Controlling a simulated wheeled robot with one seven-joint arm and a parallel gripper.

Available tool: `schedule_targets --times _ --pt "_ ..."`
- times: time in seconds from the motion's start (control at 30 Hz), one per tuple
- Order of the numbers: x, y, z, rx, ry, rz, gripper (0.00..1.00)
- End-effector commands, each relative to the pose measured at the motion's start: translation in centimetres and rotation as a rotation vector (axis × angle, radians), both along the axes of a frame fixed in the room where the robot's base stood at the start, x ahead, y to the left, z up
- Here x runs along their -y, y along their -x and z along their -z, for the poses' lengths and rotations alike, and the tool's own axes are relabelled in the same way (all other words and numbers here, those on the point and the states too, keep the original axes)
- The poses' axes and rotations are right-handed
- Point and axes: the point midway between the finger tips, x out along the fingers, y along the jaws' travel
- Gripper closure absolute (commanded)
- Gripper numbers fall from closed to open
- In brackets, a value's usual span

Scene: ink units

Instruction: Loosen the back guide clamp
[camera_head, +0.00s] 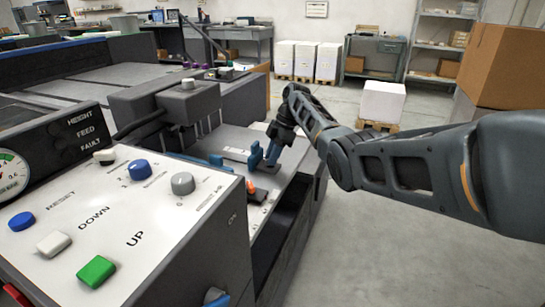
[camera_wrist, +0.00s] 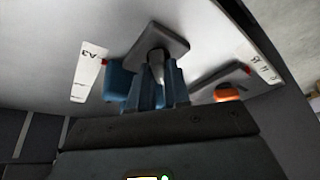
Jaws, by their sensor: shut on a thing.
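The back guide clamp shows in the wrist view as a grey base plate (camera_wrist: 178,43) with a dark post (camera_wrist: 157,58). My gripper (camera_wrist: 162,78) has its two blue fingers closed around this post, and they hide most of it. A blue block (camera_wrist: 118,82) sits just left of the fingers; I cannot tell whether it is part of the clamp. In the head view my gripper (camera_head: 272,157) points down at the light side table (camera_head: 232,140), and the clamp is mostly hidden behind it.
A second clamp with an orange part (camera_wrist: 228,93) stands beside the gripped one; the orange also shows in the head view (camera_head: 251,187). A control panel (camera_head: 120,225) with knobs and buttons is at the near left. Open floor (camera_head: 400,230) lies right of the machine.

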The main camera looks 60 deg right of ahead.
Motion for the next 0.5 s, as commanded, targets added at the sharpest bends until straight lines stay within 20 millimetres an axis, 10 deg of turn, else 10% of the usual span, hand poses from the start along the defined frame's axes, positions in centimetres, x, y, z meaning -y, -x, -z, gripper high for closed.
schedule_targets --times 0.17,0.2,0.5 --pt "-0.02 0.0 0.01 -0.001 0.0 -0.001 1.0" --pt "-0.02 0.0 0.01 -0.001 0.0 -0.001 0.81" --pt "-0.01 0.0 0.02 -0.001 0.001 0.0 0.57"
